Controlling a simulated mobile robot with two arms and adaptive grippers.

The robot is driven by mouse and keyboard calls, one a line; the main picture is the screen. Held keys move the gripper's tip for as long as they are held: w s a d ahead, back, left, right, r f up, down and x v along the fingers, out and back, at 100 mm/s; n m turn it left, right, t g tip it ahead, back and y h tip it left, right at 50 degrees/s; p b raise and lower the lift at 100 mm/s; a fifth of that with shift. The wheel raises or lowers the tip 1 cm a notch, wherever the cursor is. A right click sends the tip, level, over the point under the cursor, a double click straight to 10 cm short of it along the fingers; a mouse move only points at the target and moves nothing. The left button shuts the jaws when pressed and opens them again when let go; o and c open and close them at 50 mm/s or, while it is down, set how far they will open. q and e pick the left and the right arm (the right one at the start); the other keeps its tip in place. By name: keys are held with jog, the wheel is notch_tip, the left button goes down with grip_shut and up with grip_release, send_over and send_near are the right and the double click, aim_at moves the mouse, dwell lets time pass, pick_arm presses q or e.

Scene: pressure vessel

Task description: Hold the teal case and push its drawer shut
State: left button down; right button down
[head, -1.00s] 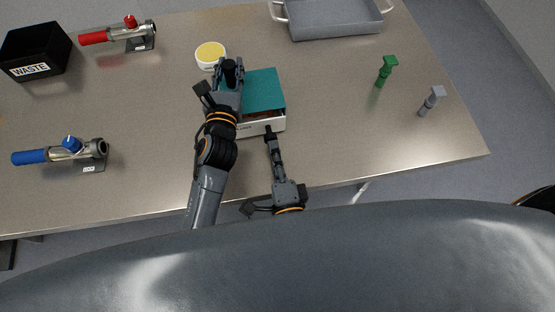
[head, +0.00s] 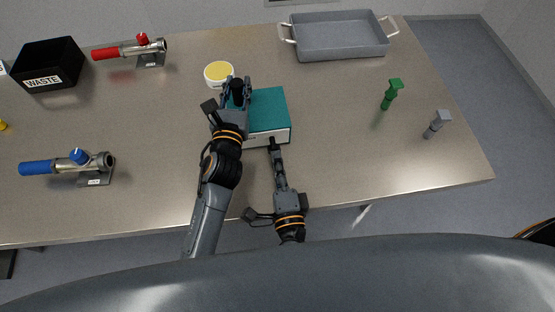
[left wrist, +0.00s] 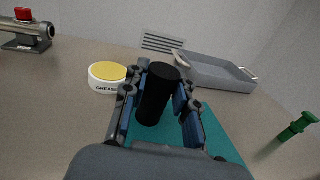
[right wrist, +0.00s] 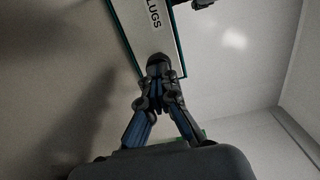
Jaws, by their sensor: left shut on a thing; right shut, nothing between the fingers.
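The teal case (head: 268,108) sits on the table, with its white drawer front (head: 283,136) facing me. The front looks flush or nearly flush with the case; a small gap cannot be ruled out. My left gripper (head: 236,92) is shut on the black upright handle (left wrist: 157,95) on top of the case. My right gripper (head: 273,145) is shut and empty, its fingertips at the drawer front. The drawer's inside is hidden.
A grease tub (head: 219,74) stands just behind the case at left. A grey tray (head: 340,38) is at the back. Red (head: 130,50) and blue (head: 70,165) valve fittings and a waste box (head: 50,65) are at left.

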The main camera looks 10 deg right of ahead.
pick_arm(q)
jog(key=shift+f, duration=0.35)
pick_arm(e)
jog(key=s, duration=1.3)
jog(key=shift+s+d, duration=0.25)
jog(key=shift+s, duration=0.15)
pick_arm(q)
jog(key=c, duration=1.2)
grip_release()
jog(key=shift+o, duration=1.1)
jog(key=shift+r, duration=0.15)
jog(key=v, duration=1.2)
